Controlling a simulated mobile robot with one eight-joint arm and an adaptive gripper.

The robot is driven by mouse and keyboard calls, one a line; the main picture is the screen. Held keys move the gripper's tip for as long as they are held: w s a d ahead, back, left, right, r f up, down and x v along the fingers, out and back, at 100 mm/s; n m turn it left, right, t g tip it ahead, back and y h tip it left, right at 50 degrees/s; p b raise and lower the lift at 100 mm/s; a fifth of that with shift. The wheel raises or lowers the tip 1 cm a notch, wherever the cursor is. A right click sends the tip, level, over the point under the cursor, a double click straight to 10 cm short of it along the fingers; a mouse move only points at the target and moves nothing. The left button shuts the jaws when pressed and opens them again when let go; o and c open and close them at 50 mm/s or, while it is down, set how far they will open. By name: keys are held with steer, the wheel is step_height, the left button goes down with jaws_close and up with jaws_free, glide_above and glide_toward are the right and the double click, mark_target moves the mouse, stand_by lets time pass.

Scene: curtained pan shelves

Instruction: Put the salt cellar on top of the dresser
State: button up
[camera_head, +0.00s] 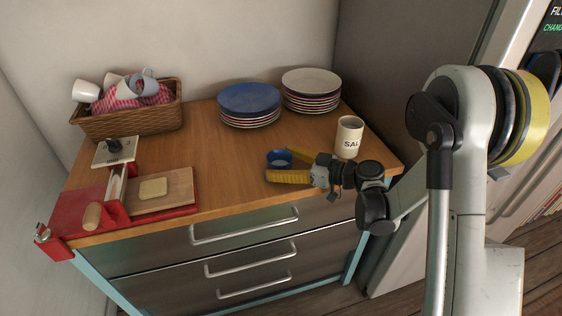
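A white cylindrical jar lettered "SAL" (349,137), the rest of its word turned out of view, stands upright at the right of the wooden dresser top (205,165). A small dark blue bowl (279,158) is at the front middle of the top. I cannot tell which of the two is the salt cellar. My gripper (281,164) reaches in from the right, low over the front edge, its yellow fingers spread apart. The bowl is at the fingertips, between or just beyond them. I cannot tell whether either finger touches it. The jar is behind my gripper, apart from the fingers.
A stack of plates with a blue top one (249,98) and a stack with a cream top one (311,82) stand at the back. A wicker basket (130,123) with cups is back left. A red-framed board (160,192) lies front left. The centre is clear.

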steer(key=shift+d, duration=0.15)
steer(key=v, duration=1.1)
steer(key=shift+s+d+r, duration=0.1)
steer(key=shift+s+d, duration=0.15)
steer(key=shift+d, duration=0.05)
jaws_close()
stand_by(1.0)
steer(key=shift+a, duration=0.1)
